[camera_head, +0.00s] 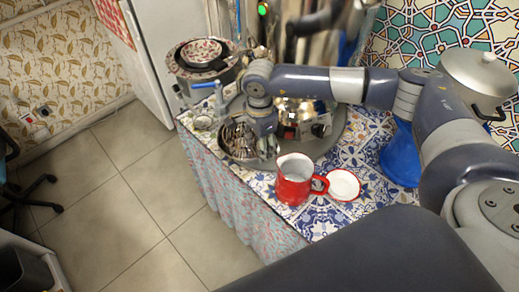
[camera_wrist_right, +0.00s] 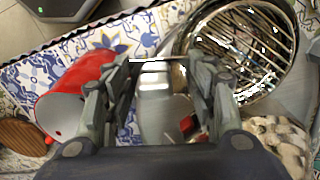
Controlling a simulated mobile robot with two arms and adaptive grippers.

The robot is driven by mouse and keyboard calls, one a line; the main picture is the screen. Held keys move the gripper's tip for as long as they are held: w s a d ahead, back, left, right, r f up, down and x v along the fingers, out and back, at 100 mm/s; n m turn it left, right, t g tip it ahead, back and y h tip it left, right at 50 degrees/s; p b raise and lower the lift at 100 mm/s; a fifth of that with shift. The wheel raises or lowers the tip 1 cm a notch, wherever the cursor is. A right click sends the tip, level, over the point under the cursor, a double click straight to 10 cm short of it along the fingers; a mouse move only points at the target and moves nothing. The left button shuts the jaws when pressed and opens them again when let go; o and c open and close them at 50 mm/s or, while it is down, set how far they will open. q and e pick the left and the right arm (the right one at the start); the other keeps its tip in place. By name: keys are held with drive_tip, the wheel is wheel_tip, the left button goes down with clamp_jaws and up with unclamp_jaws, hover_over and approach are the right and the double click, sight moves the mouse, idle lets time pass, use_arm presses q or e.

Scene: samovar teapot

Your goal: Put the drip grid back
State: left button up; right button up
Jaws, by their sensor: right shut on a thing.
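I take this to be the drip grid (camera_wrist_right: 158,60), seen edge-on. The bowl (camera_wrist_right: 294,72) lies beside the right finger there. Dark and bright slat-like lines show inside it; I cannot tell whether they are reflections. The polished metal samovar (camera_head: 290,108) stands behind the gripper, partly hidden by my arm. My left gripper is out of view.
A red jug (camera_head: 293,186) stands close to the bowl, with a small white saucer (camera_head: 344,184) to its right. A lidded pot (camera_head: 478,75) is at the far right. A patterned bowl (camera_head: 202,51) stands at the back left. The counter's edge drops to the floor at left.

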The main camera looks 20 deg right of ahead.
wheel_tip(320, 180, down, 3)
drive_tip(key=shift+r+p, duration=0.1)
drive_tip(key=shift+p, duration=0.2)
drive_tip(key=shift+f+b, duration=0.4)
drive_tip(key=shift+b, duration=0.05)
drive_tip(key=o, duration=1.1)
drive_tip(key=shift+r, duration=0.15)
drive_tip(key=shift+r+p, duration=0.25)
drive_tip(key=shift+p, duration=0.15)
drive_tip(key=shift+r, duration=0.3)
wheel_tip(320, 180, up, 10)
drive_tip(key=b, duration=0.3)
drive_tip(key=shift+r, duration=0.7)
